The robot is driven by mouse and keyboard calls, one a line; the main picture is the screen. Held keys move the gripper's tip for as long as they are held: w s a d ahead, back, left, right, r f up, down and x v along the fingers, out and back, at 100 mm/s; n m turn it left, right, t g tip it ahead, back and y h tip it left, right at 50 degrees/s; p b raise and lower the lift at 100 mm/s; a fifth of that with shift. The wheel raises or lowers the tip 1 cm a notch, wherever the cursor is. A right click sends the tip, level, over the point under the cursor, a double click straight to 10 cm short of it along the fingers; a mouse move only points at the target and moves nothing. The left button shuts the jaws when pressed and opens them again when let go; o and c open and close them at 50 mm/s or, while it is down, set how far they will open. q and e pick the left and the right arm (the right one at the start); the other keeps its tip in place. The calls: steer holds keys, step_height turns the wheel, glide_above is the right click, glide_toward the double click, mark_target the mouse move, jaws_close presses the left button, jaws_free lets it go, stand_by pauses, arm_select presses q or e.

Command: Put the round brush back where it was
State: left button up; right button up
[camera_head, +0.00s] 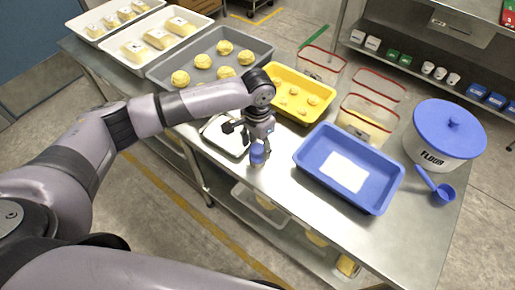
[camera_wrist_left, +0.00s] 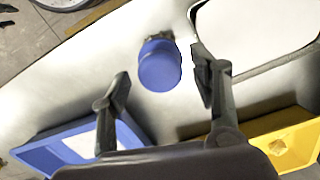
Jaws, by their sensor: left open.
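The round brush (camera_head: 257,154) appears to be the small blue round-topped piece standing on the steel table, just below my left gripper (camera_head: 247,139) in the head view. In the left wrist view the blue brush (camera_wrist_left: 160,66) lies between the two spread fingers of my left gripper (camera_wrist_left: 163,82), with a dark part showing at its far end. The fingers are open, with visible gaps on both sides of it. My right gripper is not in view.
A pale square plate (camera_head: 218,141) lies left of the brush. A blue tray (camera_head: 377,196) with a white sheet is to the right; a yellow tray (camera_head: 282,75) and grey tray (camera_head: 262,50) are behind. A flour tub (camera_head: 428,154) and blue scoop (camera_head: 443,193) stand farther right.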

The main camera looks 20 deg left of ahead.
mark_target(258, 148)
arm_select(q)
step_height(258, 148, up, 10)
steer(key=b, duration=0.1)
steer(key=shift+r+b, duration=0.2)
steer(key=shift+b, duration=0.2)
